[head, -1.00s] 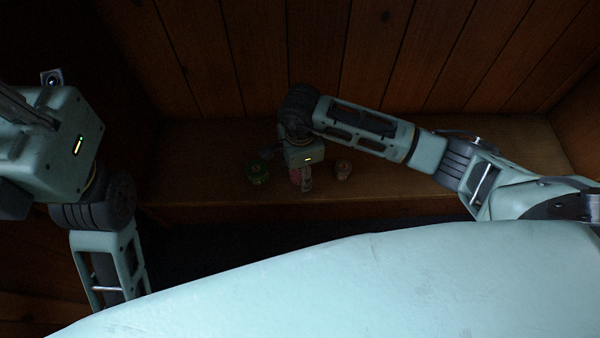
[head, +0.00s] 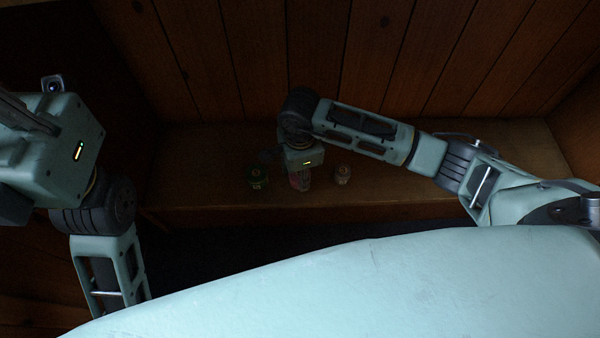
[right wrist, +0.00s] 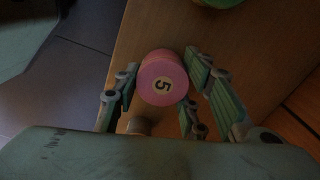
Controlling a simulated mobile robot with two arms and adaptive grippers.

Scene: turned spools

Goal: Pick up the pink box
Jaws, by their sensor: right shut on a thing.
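The pink box (right wrist: 162,80) appears in the right wrist view as a round, spool-like pink thing with a pale label reading 5 on its end. My right gripper (right wrist: 160,72) is shut on it, with fingers on both sides.
Plank walls (head: 300,60) rise behind the bench. The bench's right part looks clear. The scene is dark.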

